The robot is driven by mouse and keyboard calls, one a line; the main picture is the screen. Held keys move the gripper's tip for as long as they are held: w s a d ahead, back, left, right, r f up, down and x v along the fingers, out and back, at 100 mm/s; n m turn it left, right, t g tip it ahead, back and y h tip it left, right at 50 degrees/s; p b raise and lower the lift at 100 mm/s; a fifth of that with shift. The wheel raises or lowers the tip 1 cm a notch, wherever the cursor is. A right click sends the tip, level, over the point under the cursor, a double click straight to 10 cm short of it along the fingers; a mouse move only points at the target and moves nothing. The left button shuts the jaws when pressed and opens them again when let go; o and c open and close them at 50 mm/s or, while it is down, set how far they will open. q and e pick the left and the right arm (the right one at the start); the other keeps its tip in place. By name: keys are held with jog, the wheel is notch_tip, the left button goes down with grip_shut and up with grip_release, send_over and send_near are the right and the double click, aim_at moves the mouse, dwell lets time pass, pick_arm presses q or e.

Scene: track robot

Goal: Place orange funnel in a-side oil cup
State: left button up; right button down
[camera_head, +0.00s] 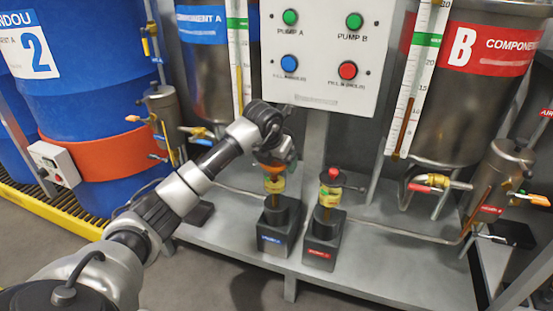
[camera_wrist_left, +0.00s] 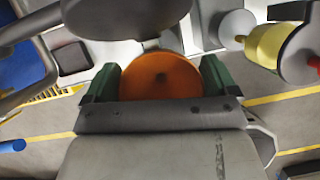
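The orange funnel (camera_head: 277,165) sits between the fingers of my left gripper (camera_head: 274,157), directly above the left oil cup. In the left wrist view the funnel (camera_wrist_left: 160,78) shows as an orange disc, with a green-padded finger against each side. The left oil cup (camera_head: 274,186) is yellowish, on a dark pump with a blue label, on the A side. The gripper partly hides the cup's top, so I cannot tell whether the funnel touches or enters it. My right gripper is in neither view.
A second oil cup (camera_head: 330,194) with a red top stands on a red-labelled pump just to the right. The control panel (camera_head: 325,50) hangs behind. Tank B (camera_head: 455,100) is at right, and a blue drum (camera_head: 90,90) at left. The grey platform (camera_head: 390,265) is partly bare in front.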

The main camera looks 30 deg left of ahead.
pick_arm(q)
jog(key=shift+o, duration=0.8)
jog(key=shift+r, duration=0.15)
